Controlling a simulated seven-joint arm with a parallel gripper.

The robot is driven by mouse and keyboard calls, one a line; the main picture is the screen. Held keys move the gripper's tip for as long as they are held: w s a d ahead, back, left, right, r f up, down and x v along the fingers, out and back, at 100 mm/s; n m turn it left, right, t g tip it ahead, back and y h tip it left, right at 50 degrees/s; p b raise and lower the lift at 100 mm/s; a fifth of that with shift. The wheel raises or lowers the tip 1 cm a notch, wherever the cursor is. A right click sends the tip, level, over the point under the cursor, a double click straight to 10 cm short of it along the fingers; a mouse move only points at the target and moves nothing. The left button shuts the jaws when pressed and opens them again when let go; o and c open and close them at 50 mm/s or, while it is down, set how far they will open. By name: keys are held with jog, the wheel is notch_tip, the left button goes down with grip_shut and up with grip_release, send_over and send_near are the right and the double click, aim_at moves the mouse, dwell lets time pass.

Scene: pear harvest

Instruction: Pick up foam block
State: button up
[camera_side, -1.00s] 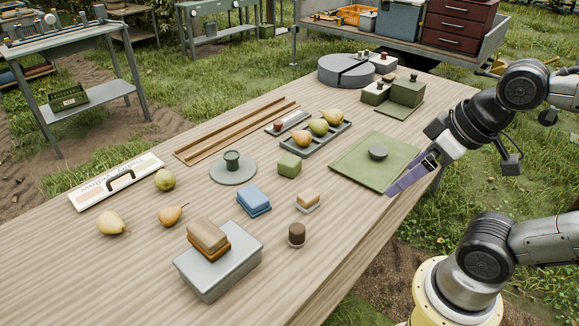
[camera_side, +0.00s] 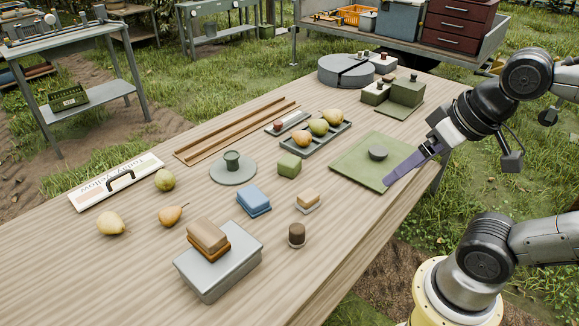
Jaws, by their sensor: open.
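Several small blocks lie on the wooden table, and I cannot tell for certain which is the foam block. A plain green block (camera_side: 289,164) sits near the middle. A blue block (camera_side: 253,200) lies to its lower left, and a small tan block (camera_side: 308,200) on a pale base lies below it. A brown block (camera_side: 207,236) rests on a grey box (camera_side: 220,268). My gripper (camera_side: 390,182), with long purple fingers, is at the right edge of the green mat (camera_side: 350,173), right of all these blocks. It is open and appears empty; the fingertip gap is hard to see.
A dark round knob (camera_side: 378,152) stands on the mat. A tray of pears (camera_side: 318,127), a grey disc with a green cup (camera_side: 232,160) and a dark brown cylinder (camera_side: 297,235) surround the middle. Loose pears (camera_side: 165,179) lie left. The front right tabletop is bare.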

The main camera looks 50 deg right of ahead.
jog(key=w+d+r+m, duration=0.2)
jog(key=w+r+m, duration=0.4)
jog(key=w+r, duration=0.6)
jog(key=m+g, duration=0.6)
jog(key=m, duration=0.1)
send_over(290, 159)
jog(key=f, duration=2.3)
jog(key=a+f, duration=0.1)
jog(key=f, duration=1)
jog(key=shift+s+f, duration=0.1)
jog(key=shift+f, duration=0.05)
jog(key=shift+d+f, duration=0.2)
jog(key=shift+f, duration=1.4)
jog(key=shift+d+f, duration=0.2)
jog(key=shift+f, duration=1.4)
